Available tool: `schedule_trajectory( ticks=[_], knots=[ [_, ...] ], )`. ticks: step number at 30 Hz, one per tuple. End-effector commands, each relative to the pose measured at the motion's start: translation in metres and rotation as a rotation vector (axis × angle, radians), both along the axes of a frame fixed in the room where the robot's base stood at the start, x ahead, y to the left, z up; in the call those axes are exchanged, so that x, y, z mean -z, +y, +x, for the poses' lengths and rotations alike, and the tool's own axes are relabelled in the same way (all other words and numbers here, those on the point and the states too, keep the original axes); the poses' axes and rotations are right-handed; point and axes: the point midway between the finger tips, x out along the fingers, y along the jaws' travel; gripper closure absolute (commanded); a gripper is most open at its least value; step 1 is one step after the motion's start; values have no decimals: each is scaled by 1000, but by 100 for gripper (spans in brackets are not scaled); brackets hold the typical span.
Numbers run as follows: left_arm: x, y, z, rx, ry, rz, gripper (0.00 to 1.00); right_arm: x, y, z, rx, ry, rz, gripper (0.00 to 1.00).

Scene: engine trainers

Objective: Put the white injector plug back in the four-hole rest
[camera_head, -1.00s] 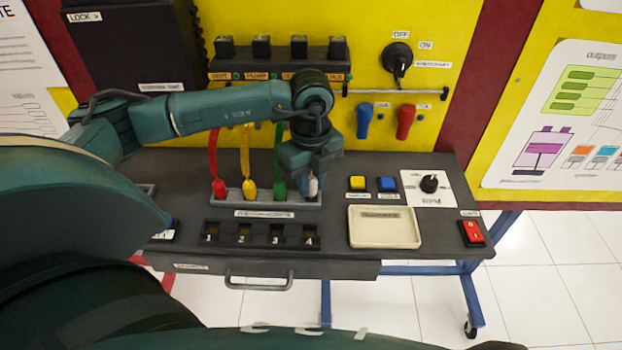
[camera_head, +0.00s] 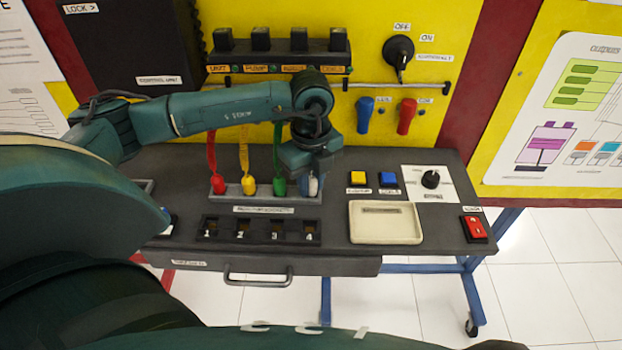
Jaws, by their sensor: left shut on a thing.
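The four-hole rest (camera_head: 262,203) is a grey bar on the bench. A red plug (camera_head: 217,184), a yellow plug (camera_head: 249,186) and a green plug (camera_head: 280,187) stand upright in it. The white injector plug (camera_head: 313,185) is at the rest's right end, upright, under my left gripper (camera_head: 312,174). My left gripper points down and is shut on the white plug; its fingers are largely hidden by the wrist. I cannot tell how deep the white plug sits in its hole. My right gripper is not in view.
Numbered sockets 1 to 4 (camera_head: 262,231) lie in front of the rest. An empty cream tray (camera_head: 385,238), a yellow button (camera_head: 357,178), a blue button (camera_head: 388,179), a dial (camera_head: 430,180) and a red switch (camera_head: 474,228) are to the right. Black connectors (camera_head: 261,40) line the panel behind.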

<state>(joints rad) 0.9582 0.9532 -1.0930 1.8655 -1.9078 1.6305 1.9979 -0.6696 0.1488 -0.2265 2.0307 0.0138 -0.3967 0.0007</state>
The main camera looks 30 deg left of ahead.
Motion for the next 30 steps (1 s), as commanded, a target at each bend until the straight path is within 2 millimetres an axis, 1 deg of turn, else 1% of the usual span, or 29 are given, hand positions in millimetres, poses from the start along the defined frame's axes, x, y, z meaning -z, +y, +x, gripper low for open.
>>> schedule_trajectory(
  ticks=[1, 5, 14, 20, 30],
  knots=[
    [1, 0, 0, 0, 0, 0, 78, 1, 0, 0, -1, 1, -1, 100],
    [0, 0, 0, 0, 0, 0, 68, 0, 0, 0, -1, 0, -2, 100],
    [-2, 0, 0, 0, 0, 0, 68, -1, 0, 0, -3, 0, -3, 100],
    [-16, 0, 0, 0, 0, 0, 68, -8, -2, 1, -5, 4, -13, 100],
    [-44, 0, 0, 0, -1, -1, 68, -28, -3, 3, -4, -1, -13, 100]
  ],
)
